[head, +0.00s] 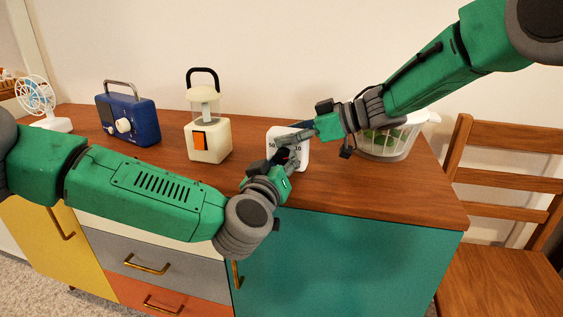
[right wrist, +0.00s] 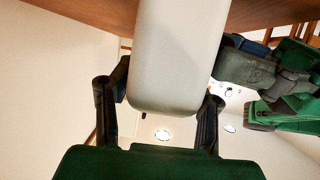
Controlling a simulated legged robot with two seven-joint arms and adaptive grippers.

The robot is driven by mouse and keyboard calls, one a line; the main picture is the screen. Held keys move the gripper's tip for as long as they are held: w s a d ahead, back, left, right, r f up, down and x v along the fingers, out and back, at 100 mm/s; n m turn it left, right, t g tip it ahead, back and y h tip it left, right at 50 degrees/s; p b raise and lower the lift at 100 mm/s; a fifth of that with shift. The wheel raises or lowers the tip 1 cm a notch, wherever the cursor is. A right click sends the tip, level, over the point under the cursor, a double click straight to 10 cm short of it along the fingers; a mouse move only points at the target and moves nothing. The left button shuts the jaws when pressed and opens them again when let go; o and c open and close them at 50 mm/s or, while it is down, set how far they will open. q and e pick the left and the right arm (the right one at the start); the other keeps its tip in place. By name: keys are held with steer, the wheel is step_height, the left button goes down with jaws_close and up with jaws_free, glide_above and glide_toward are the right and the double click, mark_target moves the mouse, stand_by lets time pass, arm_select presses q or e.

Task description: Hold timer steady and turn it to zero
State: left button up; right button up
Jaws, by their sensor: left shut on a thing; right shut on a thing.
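The timer (head: 304,150) is a white rounded block with dark numerals, standing upright near the front of the wooden counter in the head view. My right gripper (head: 292,134) reaches it from the right at its top. In the right wrist view the timer's pale body (right wrist: 165,60) sits between the two dark fingers, so this gripper is shut on it. My left gripper (head: 283,160) is at the timer's front face, closed there; its fingers hide the face's middle and any dial. In the right wrist view the left gripper (right wrist: 250,65) meets the timer's right side.
On the wooden counter (head: 350,190) stand a cream lantern (head: 208,140), a blue radio (head: 128,118) and a white fan (head: 45,105) to the left. A pale basket (head: 400,145) with green contents is behind my right arm. A wooden chair (head: 500,160) stands at right.

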arm_select(q)
steer(key=shift+n, duration=1.3)
steer(key=shift+a, duration=0.1)
steer(key=o, duration=1.1)
steer(key=shift+o, duration=0.2)
steer(key=shift+s, duration=0.2)
steer(key=v, duration=1.1)
steer(key=shift+s, duration=0.25)
steer(key=shift+a, duration=0.1)
